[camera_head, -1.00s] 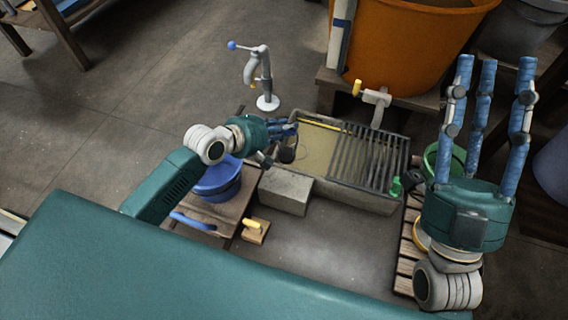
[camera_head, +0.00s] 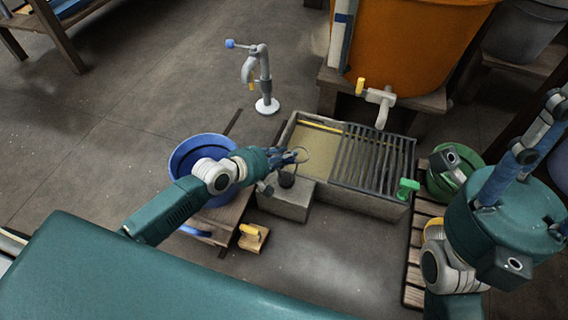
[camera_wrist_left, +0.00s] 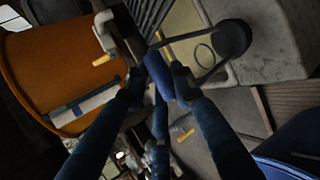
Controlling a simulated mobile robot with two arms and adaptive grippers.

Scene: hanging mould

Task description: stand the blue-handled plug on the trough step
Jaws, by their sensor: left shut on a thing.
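My left gripper (camera_head: 290,162) is shut on the blue handle (camera_wrist_left: 158,76) of the plug. The plug's dark round stopper (camera_head: 287,179) hangs off a thin stem beside the fingers, over the pale trough step (camera_head: 285,204). The dark stopper also shows in the left wrist view (camera_wrist_left: 232,38), in front of the step's grey top (camera_wrist_left: 275,40). I cannot tell whether it touches the step.
The trough (camera_head: 318,140) with a slatted grate (camera_head: 372,155) lies behind the step. A green-handled item (camera_head: 407,187) is at its right corner. A blue basin (camera_head: 185,150) and a yellow-handled block (camera_head: 253,237) are at left. A standing tap (camera_head: 263,80) rises behind.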

